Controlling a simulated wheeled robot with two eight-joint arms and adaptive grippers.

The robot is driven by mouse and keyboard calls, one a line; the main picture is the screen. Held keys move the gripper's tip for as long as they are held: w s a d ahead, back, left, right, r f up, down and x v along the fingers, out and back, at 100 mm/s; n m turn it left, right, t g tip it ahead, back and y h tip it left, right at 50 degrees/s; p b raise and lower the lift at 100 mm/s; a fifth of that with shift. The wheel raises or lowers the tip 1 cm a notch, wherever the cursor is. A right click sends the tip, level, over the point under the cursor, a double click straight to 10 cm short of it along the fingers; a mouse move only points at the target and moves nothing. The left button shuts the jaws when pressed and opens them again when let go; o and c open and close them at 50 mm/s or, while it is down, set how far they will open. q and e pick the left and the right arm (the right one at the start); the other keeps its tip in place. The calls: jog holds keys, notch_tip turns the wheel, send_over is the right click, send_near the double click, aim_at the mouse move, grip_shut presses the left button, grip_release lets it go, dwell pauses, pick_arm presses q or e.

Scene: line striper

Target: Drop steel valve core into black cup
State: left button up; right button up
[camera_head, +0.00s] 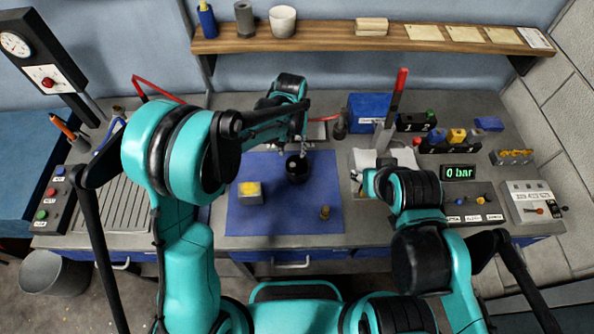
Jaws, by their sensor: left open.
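The black cup (297,172) stands on the blue mat (270,220), near the middle of the bench. My left gripper (303,150) reaches in from behind the cup and points down at its rim, with its jaws open. The fingertips are small and dark here, and I cannot tell whether they touch the cup. A tiny pale spot shows in the cup's dark mouth; I cannot tell whether it is the steel valve core. I cannot make out the valve core elsewhere. My right arm is at the right over the bench; its gripper is not clearly visible.
A pale block with a yellow top (250,193) and a small brass-coloured part (325,212) are on the mat. A red-handled lever (399,90) rises behind my right arm. A "0 bar" display (459,172) and switch boxes stand at right. The mat's front is mostly clear.

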pick_arm(q)
notch_tip(320, 180, up, 12)
dwell(0.5)
dwell(0.3)
jog(key=s+a+f+n+t+b, duration=0.1)
jog(key=s+a+f+t+b, duration=0.2)
jog(key=s+a+f+b, duration=0.3)
jog(key=s+a+f+t+b, duration=0.4)
jog(key=s+a+f+b, duration=0.3)
jog(key=s+a+b, duration=0.3)
jog(key=shift+s+a+f+n, duration=0.3)
jog(key=shift+s+a+n, duration=0.1)
jog(key=shift+s+a, duration=0.5)
